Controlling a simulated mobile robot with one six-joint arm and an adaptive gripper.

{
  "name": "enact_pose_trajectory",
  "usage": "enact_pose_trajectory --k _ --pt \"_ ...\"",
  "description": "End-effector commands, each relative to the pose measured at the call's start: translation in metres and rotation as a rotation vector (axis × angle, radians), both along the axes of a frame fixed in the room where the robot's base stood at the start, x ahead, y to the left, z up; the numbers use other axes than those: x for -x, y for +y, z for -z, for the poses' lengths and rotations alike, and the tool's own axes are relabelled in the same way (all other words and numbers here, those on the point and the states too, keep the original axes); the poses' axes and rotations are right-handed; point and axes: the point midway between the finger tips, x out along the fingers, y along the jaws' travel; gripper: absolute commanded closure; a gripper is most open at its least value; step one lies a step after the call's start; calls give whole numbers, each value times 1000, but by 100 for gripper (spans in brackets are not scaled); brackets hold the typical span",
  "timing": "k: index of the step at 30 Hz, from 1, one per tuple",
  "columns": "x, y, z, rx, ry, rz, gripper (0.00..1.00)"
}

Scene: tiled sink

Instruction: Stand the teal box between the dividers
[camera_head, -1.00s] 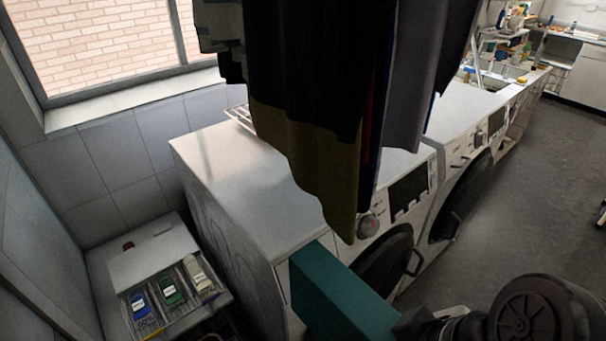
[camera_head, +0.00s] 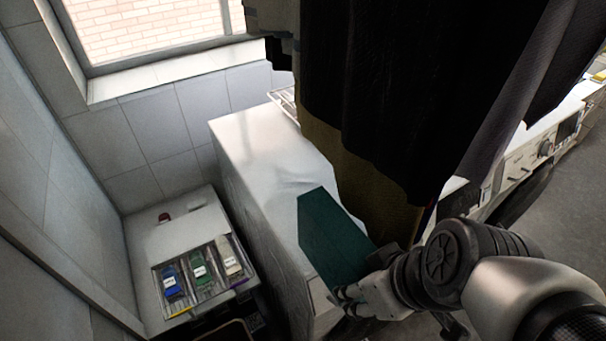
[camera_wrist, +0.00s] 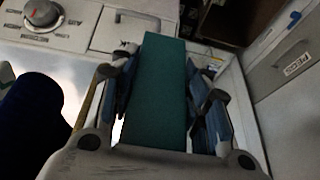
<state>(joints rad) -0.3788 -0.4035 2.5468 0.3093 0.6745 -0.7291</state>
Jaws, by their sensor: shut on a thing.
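The teal box (camera_head: 330,236) is a long flat-sided block. It is held in the air by my gripper (camera_head: 362,290), beside the near white washing machine. In the wrist view the teal box (camera_wrist: 155,90) lies between both fingers of my gripper (camera_wrist: 160,85), which press on its sides. Its far end points away from the palm. The drawer unit at lower left holds a shallow tray (camera_head: 158,290) with narrow slots. A blue, a green and a pale bottle lie in the slots. Thin walls between them look like dividers. The box is right of the tray, apart from it.
Dark hanging clothes (camera_head: 390,90) block much of the view behind my gripper. The white washing machine (camera_head: 262,150) stands between them and the tray. A tiled wall (camera_head: 110,140) and window close off the left side. The wrist view shows a machine knob (camera_wrist: 42,12) at upper left.

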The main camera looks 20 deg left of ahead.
Motion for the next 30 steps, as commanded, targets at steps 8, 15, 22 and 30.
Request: enact_pose_trajectory --k 8,15,22,30 --pt "-31 41 -3 2 3 -3 92" --pt "-71 90 -2 1 1 -2 92" --pt "-109 137 -4 1 2 -1 92" --pt "-144 180 -3 0 0 -1 92"
